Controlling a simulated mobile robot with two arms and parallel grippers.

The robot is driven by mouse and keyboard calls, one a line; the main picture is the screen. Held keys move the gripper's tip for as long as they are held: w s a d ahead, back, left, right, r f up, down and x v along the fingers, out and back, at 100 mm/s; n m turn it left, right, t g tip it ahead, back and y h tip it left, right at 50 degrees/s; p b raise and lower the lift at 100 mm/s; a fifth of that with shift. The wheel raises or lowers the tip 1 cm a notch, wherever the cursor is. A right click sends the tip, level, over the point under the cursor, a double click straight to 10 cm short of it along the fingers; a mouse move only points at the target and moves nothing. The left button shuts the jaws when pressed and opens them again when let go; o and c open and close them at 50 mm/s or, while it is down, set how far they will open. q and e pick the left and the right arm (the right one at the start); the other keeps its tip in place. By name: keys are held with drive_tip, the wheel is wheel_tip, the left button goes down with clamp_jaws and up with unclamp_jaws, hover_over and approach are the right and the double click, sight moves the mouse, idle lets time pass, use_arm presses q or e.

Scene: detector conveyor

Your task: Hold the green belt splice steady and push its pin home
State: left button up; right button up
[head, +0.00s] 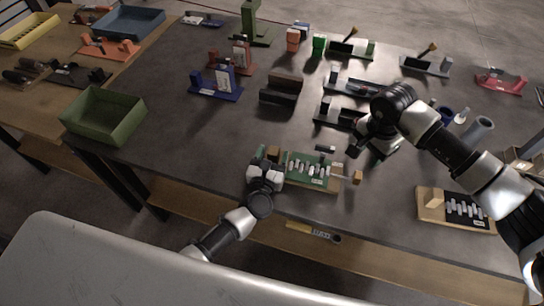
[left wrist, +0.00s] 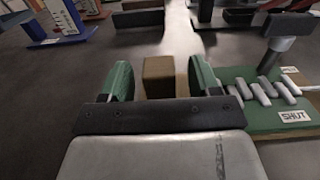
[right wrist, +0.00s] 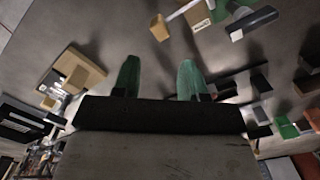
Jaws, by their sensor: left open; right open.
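The green belt splice (head: 308,170) lies on a wooden base near the table's front edge, with pale interlocking fingers along it. Its pin ends in a wooden handle (head: 357,177) sticking out at the right; the handle also shows in the right wrist view (right wrist: 160,28). A wooden block (left wrist: 159,76) stands at the splice's left end. My left gripper (head: 267,158) is open with its green fingertips either side of this block; contact cannot be told. In the left wrist view the splice (left wrist: 270,98) carries a "SHUT" label. My right gripper (right wrist: 160,80) is open and empty, above and behind the splice's right side.
A black splice on a wooden base (head: 456,208) lies to the right. Coloured stands and a brown holder (head: 281,90) fill the back. A green bin (head: 104,115) is at left. Bare table lies left of the splice.

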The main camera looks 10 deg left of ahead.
use_arm(q)
clamp_jaws()
use_arm(e)
clamp_jaws()
drive_tip(key=d+f+m+y, duration=0.2)
drive_tip(key=d+m+y, duration=0.7)
drive_tip(key=d, duration=0.6)
drive_tip(key=shift+s+f+m, duration=0.15)
drive_tip(key=shift+s+m, duration=0.2)
drive_tip(key=shift+m, duration=0.15)
